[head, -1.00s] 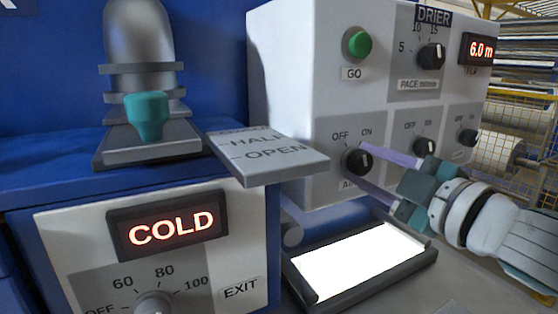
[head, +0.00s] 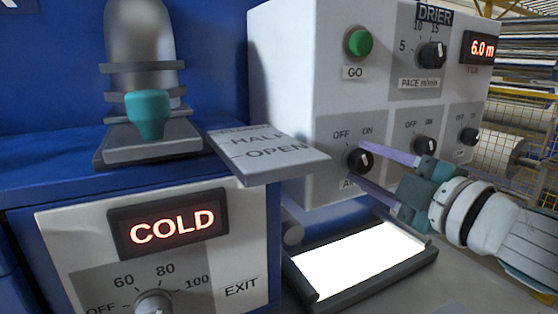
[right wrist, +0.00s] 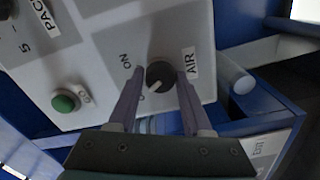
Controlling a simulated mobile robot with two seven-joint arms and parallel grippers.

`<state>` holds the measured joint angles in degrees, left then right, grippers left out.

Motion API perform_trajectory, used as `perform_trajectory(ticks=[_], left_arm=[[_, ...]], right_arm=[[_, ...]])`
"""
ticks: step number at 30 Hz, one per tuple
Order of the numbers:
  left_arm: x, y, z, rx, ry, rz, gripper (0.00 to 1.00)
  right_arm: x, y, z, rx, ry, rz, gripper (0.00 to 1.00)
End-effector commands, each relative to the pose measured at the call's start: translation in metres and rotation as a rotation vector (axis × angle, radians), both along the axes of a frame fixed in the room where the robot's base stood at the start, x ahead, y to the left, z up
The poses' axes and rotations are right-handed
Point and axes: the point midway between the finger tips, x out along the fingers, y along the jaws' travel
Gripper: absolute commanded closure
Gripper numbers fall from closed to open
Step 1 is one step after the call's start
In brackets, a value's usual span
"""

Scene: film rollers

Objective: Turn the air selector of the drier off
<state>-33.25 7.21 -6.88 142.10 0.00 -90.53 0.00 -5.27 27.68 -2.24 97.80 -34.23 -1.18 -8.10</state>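The drier (head: 290,80) is a white box at the right. Its air selector (head: 357,162) is a black round knob with a white mark, below OFF and ON lettering. In the head view the mark is on the knob's right side, towards ON. In the right wrist view the air selector (right wrist: 160,76) has its mark slanting down-left, with the OFF lettering partly hidden. My right gripper (head: 366,165) has its two purple fingers on either side of the knob. In the right wrist view my right gripper (right wrist: 160,80) is open, with small gaps beside the knob. My left gripper is out of view.
A grey HALF-OPEN plate (head: 268,153) juts out left of the air selector. A bright lit panel (head: 358,262) lies below. Other drier knobs (head: 424,145) and a green GO button (head: 359,42) are near. A COLD display (head: 172,228) is at lower left.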

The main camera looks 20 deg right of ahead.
Motion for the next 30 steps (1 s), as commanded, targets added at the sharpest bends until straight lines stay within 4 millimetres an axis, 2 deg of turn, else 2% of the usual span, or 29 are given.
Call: perform_trajectory(ticks=[1,6,17,20,30], left_arm=[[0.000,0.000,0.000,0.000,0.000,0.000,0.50],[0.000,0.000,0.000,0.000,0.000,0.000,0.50],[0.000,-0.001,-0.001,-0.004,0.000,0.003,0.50],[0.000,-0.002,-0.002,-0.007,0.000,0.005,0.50],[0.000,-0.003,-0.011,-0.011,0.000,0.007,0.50]], right_arm=[[0.000,0.000,0.000,0.000,0.000,0.000,0.44],[0.000,0.000,0.000,0.002,0.001,-0.001,0.25],[-0.006,-0.001,-0.002,0.004,0.003,0.000,0.24],[-0.018,-0.002,-0.002,0.004,0.004,-0.001,0.24],[-0.076,-0.006,-0.003,0.003,0.004,-0.001,0.24]])
